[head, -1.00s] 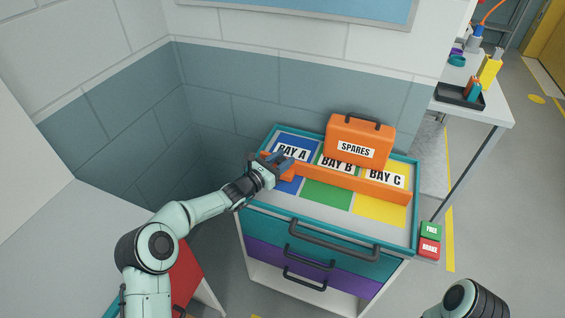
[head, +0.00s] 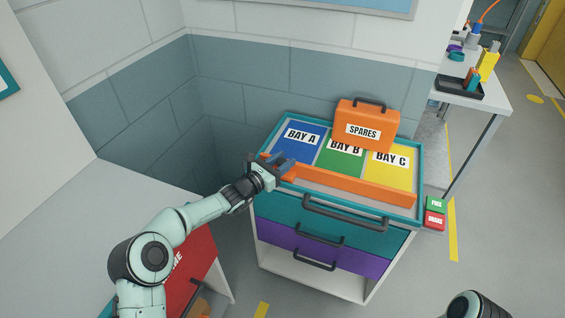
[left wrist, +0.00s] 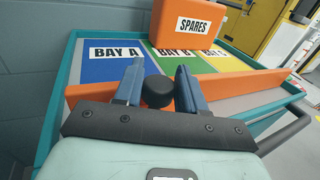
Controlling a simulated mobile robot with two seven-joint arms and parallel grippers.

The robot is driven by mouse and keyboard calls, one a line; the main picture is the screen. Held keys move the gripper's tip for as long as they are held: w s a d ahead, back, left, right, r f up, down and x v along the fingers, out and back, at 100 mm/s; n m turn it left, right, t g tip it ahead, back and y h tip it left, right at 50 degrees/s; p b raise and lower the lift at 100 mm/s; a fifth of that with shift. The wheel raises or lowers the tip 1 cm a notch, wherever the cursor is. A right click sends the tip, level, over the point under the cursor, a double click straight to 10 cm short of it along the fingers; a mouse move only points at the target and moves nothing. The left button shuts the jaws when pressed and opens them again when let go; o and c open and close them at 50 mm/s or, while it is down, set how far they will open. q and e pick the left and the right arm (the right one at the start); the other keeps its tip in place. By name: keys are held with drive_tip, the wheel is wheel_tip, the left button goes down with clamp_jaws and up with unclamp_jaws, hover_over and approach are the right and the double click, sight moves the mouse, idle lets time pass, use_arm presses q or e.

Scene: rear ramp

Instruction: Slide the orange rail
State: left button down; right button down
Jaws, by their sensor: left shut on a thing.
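The orange rail (head: 350,187) lies across the cart top along its front edge, in front of the blue, green and yellow panels marked BAY A (head: 301,136), BAY B (head: 340,152) and BAY C (head: 388,160). My left gripper (head: 284,166) is at the rail's left end. In the left wrist view, its two blue-grey fingers stand on either side of a black knob (left wrist: 157,91) at the rail (left wrist: 235,98) and are shut on it. My right gripper is out of view.
An orange SPARES case (head: 366,126) stands upright at the back of the cart top, behind the rail. A teal rim (head: 421,168) borders the top. Green and red buttons (head: 435,212) sit at the front right corner. Walls stand behind and left.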

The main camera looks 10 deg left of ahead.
use_arm(q)
drive_tip(key=shift+f, duration=0.1)
drive_tip(key=c, duration=0.8)
unclamp_jaws()
drive_tip(key=shift+s, duration=0.1)
drive_tip(key=shift+s+a, duration=0.1)
drive_tip(key=shift+s, duration=0.1)
drive_tip(key=shift+s+a, duration=0.2)
drive_tip(key=v, duration=0.7)
drive_tip(key=shift+b, duration=0.35)
